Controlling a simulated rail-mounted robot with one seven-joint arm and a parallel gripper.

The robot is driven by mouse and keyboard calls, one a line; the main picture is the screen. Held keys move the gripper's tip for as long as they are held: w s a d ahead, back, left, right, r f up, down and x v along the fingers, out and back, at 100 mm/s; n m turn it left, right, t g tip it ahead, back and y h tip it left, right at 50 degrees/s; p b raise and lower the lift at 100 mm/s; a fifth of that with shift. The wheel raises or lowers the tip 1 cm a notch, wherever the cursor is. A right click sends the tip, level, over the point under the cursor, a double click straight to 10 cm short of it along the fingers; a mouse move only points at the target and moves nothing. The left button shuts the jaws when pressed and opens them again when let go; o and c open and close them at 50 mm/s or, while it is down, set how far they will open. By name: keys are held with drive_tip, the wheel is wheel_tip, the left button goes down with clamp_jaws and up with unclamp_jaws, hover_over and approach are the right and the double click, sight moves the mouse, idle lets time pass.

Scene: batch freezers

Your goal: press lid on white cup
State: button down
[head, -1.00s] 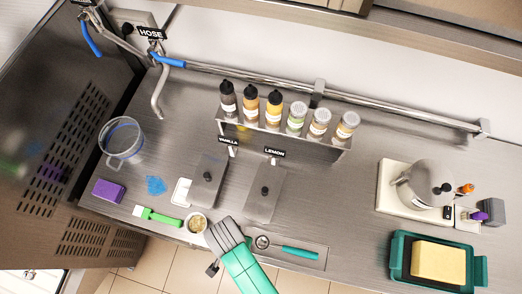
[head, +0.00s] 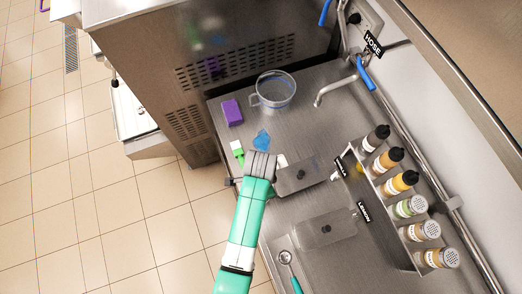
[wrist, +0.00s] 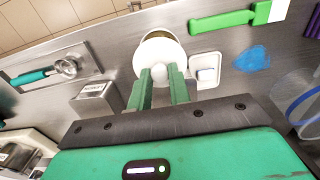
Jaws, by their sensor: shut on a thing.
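In the wrist view my gripper (wrist: 164,78) has its green fingers shut on the small round knob of a white lid (wrist: 152,62). The lid lies over the near part of the white cup (wrist: 160,33). Tan contents show at the cup's far side, beyond the lid's edge, so the lid does not cover the whole opening in this view. I cannot tell whether lid and rim touch. In the head view my gripper (head: 262,164) is at the counter's front edge and hides the cup and lid.
A white square holder (wrist: 207,68), a green-handled brush (wrist: 235,17) and a blue patch (wrist: 252,59) are near the cup. In the head view are a purple block (head: 232,112), a clear jug (head: 274,89), steel lids (head: 297,177) and a bottle rack (head: 382,215).

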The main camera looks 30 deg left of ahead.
wheel_tip(320, 180, down, 4)
drive_tip(key=b, duration=0.2)
drive_tip(key=shift+f+b, duration=0.2)
drive_tip(key=shift+b, duration=0.2)
drive_tip(key=shift+p, duration=0.6)
idle(0.6)
drive_tip(key=shift+f+p, duration=0.2)
drive_tip(key=shift+p, duration=0.1)
idle(1.2)
drive_tip(key=c, duration=1.2)
unclamp_jaws()
drive_tip(key=shift+o, duration=0.3)
drive_tip(key=o, duration=0.4)
